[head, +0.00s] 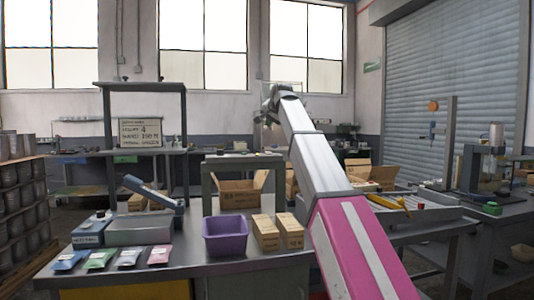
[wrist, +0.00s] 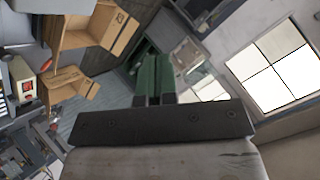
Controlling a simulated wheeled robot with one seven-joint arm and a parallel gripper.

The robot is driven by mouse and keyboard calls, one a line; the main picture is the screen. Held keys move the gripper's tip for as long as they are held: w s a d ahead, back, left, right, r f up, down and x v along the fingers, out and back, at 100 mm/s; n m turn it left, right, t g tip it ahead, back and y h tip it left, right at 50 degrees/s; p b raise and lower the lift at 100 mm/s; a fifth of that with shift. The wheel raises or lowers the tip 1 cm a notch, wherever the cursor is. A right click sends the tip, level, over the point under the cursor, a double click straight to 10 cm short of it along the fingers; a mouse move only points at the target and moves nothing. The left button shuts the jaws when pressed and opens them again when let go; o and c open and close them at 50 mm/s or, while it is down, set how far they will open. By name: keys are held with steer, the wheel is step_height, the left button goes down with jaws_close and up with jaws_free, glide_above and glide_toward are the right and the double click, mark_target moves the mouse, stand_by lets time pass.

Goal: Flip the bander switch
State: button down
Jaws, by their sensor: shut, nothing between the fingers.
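My arm reaches up and away from the lower right of the head view. My gripper (head: 270,103) is at its far end, raised above the bench and small in that view. In the wrist view my gripper (wrist: 155,60) shows two green fingers pressed together with nothing between them. A grey-green arch-shaped frame (head: 212,167), possibly the bander, stands on the bench below and left of my gripper. I cannot make out the bander switch for certain. A small cream box with a red front (wrist: 27,93) is at the left of the wrist view, apart from my fingers.
Open cartons (head: 240,190) stand in and near the arch. A yellow-handled tool (head: 388,202) lies at right.

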mark_target(268, 153)
steer(key=shift+f, duration=0.1)
steer(key=shift+w+a+f, duration=0.1)
steer(key=shift+w+f, duration=0.05)
steer(key=shift+f, duration=1.3)
steer(key=shift+w+f, duration=0.2)
steer(key=shift+f, duration=1.2)
steer(key=shift+w+a+f, duration=0.1)
steer(key=shift+w+f, duration=0.05)
steer(key=shift+f, duration=1.3)
steer(key=shift+f, duration=0.2)
steer(key=shift+w+f, duration=0.1)
steer(key=shift+f, duration=0.15)
steer(key=shift+f, duration=0.25)
steer(key=shift+r, duration=0.75)
